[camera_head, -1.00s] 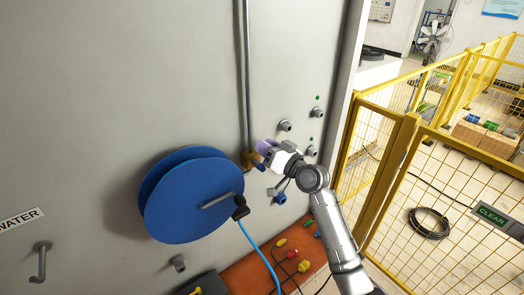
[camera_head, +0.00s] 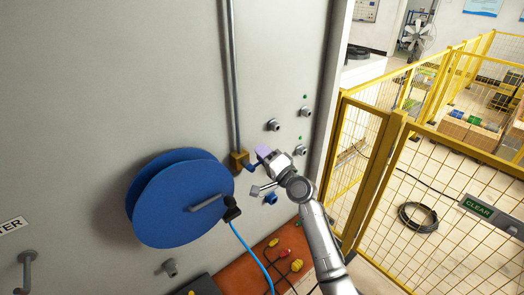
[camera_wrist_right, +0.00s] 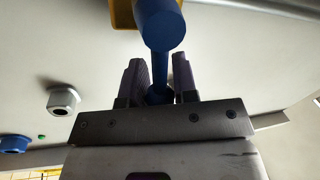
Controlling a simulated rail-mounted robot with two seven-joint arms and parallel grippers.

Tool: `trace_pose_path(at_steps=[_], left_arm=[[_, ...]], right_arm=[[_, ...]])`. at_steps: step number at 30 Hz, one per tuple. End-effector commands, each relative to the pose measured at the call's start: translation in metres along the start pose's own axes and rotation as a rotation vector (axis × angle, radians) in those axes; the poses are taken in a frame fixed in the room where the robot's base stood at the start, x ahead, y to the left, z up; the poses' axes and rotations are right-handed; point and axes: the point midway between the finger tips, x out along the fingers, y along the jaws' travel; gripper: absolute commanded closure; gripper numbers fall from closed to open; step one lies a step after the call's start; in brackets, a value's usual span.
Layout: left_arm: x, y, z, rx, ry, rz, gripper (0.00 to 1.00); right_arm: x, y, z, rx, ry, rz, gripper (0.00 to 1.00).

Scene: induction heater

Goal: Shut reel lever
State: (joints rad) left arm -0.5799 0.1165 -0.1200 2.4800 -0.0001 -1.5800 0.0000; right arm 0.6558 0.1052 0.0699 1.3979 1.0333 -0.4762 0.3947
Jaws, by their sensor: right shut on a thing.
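The blue hose reel (camera_head: 180,205) hangs on the grey wall, left of centre in the head view. To its upper right, a brass-yellow valve body (camera_head: 239,161) sits at the foot of a vertical pipe, with a blue lever (camera_head: 251,167) at its right. My right gripper (camera_head: 262,155) is at the lever. In the right wrist view the blue lever (camera_wrist_right: 161,62) runs down between the two dark fingers of the right gripper (camera_wrist_right: 159,80), which are shut on it. The yellow valve body (camera_wrist_right: 122,13) shows behind the lever's round blue end. My left gripper is out of view.
Grey wall fittings (camera_head: 273,125) lie above and right of the gripper, and a blue one (camera_head: 270,198) below. A blue hose (camera_head: 252,250) hangs from the reel over an orange surface (camera_head: 245,262). Yellow mesh fencing (camera_head: 420,180) stands at the right.

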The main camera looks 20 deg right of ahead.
Motion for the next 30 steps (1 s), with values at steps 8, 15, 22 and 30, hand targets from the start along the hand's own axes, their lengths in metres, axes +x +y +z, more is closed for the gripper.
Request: trace_pose_path(at_steps=[8,15,22,30], left_arm=[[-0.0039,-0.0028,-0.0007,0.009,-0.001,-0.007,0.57],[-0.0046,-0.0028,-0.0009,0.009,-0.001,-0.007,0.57],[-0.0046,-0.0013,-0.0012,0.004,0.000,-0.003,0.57],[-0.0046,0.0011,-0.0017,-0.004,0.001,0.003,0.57]], right_arm=[[-0.0016,0.0073,0.0007,0.108,0.023,0.006,1.00],[-0.0020,0.0095,0.0015,0.141,0.029,0.007,1.00],[-0.0021,0.0102,0.0017,0.146,0.029,0.008,1.00],[-0.0022,0.0104,0.0018,0.145,0.029,0.008,0.63]])
